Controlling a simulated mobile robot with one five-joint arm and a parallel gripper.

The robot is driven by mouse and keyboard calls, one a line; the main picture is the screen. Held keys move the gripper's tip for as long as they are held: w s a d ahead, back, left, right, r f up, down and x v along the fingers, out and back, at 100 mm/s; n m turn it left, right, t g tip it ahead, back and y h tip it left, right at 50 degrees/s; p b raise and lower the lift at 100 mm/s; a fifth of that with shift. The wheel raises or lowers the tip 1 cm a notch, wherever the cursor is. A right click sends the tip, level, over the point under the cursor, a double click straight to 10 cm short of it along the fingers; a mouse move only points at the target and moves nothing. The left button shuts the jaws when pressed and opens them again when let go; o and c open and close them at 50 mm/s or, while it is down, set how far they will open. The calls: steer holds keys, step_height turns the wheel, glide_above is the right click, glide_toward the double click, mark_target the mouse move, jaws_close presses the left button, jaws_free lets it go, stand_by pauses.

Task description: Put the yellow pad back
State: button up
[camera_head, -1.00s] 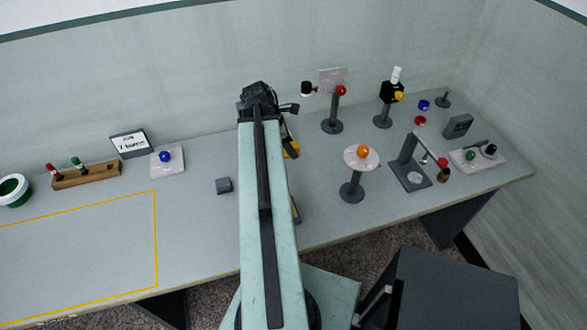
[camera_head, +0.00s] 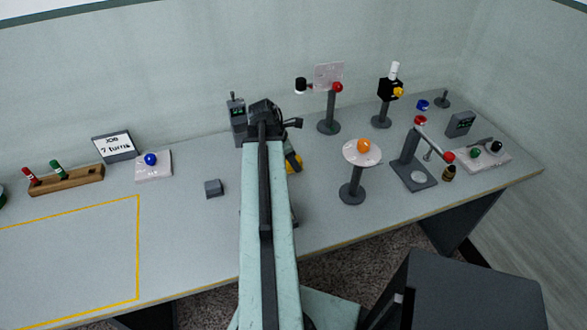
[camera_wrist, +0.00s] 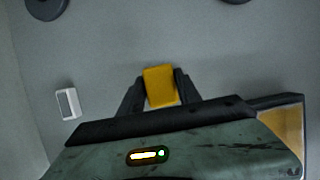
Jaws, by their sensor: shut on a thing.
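The yellow pad (camera_wrist: 160,86) is between the two dark fingers of my gripper (camera_wrist: 160,92) in the wrist view. The gripper is shut on it, above a plain grey surface. In the head view my arm hides the gripper and most of what it holds. A yellow patch (camera_head: 293,163) shows just right of the arm, but I cannot tell whether it is the pad or part of my arm. A small white open frame (camera_wrist: 67,103) stands to the left of the gripper in the wrist view, apart from it.
A grey device (camera_head: 237,119) stands behind my arm. A small grey block (camera_head: 212,188) lies to the left. A round stand with an orange ball (camera_head: 363,146) and a grey press-like stand (camera_head: 414,180) are to the right. The yellow-outlined area (camera_head: 80,255) at left is clear.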

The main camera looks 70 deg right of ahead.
step_height(320, 180, down, 2)
steer(key=shift+f+b, duration=0.15)
steer(key=shift+b, duration=0.35)
steer(key=shift+r, duration=0.2)
steer(key=shift+f, duration=0.15)
steer(key=o, duration=1.2)
steer(key=shift+r+p, duration=0.5)
steer(key=shift+p, duration=0.1)
steer(key=p+v, duration=1)
steer(key=v, duration=0.1)
steer(key=shift+a+r, duration=0.15)
